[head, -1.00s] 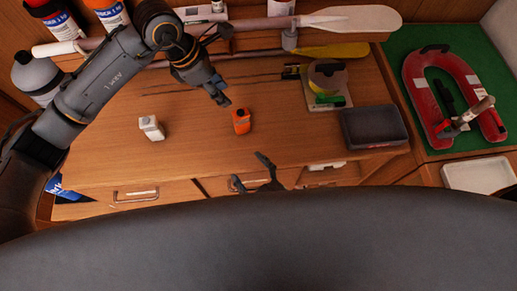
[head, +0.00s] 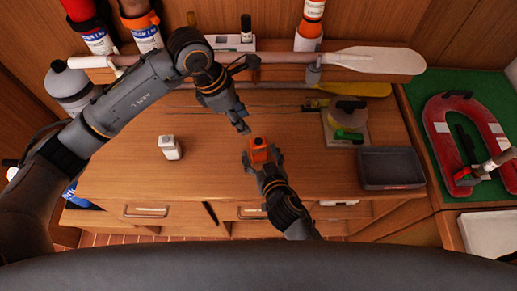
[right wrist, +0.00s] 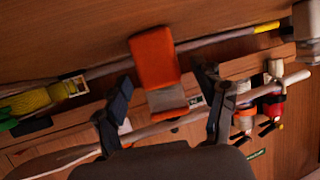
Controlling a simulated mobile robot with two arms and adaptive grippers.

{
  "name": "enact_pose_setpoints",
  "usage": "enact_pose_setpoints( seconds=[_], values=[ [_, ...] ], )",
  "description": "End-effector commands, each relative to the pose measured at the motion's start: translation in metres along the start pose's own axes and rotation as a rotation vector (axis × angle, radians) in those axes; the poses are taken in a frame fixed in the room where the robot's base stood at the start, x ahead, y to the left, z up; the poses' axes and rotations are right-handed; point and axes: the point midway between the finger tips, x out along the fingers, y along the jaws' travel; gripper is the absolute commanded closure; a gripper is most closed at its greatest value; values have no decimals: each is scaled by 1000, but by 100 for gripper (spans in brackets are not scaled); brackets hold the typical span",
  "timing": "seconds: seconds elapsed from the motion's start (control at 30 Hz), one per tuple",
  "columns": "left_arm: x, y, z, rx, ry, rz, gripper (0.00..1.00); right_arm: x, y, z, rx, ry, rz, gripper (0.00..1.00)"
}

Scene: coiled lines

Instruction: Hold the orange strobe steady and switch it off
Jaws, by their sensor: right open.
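The orange strobe (head: 259,151) stands on the wooden worktop near its front middle, with a dark spot on top. My right gripper (head: 263,168) reaches it from the front edge, and its fingers hide the strobe's lower part. In the right wrist view the strobe (right wrist: 155,60) shows as an orange body with a pale band, in line with the gap between my open right fingers (right wrist: 160,88); a gap shows on both sides. My left gripper (head: 243,128) hangs just behind and left of the strobe, apart from it; its finger opening is too small to judge.
A white box-shaped item (head: 169,147) stands to the left. A dark grey tray (head: 391,182) and a yellow-green line coil (head: 345,120) lie to the right. Paddles (head: 375,61) run along the back. A red horseshoe buoy (head: 437,125) lies on green matting at far right.

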Motion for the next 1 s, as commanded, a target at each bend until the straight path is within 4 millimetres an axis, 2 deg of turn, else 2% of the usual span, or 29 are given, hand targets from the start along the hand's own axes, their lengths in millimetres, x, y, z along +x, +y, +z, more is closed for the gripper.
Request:
enact_pose_setpoints(
  seconds=[0.1, 0.2, 0.53, 0.83, 0.87, 1.0],
  values=[
    [0, 0, 0, 0, 0, 0, 62, 14, -1, 0, 0, 1, -1, 30],
    [0, 0, 0, 0, 0, 0, 62, 20, -1, 0, 0, 0, -1, 30],
    [0, 0, 0, 0, 0, 0, 62, 22, -1, 0, 1, 0, -1, 30],
    [0, 0, 0, 0, 0, 0, 62, 22, 0, 0, 0, 0, -1, 91],
    [0, 0, 0, 0, 0, 0, 64, 22, 0, 0, 0, 0, -1, 93],
    [0, 0, 0, 0, 0, 0, 93, 22, 0, 0, 0, 0, -1, 93]
  ],
)
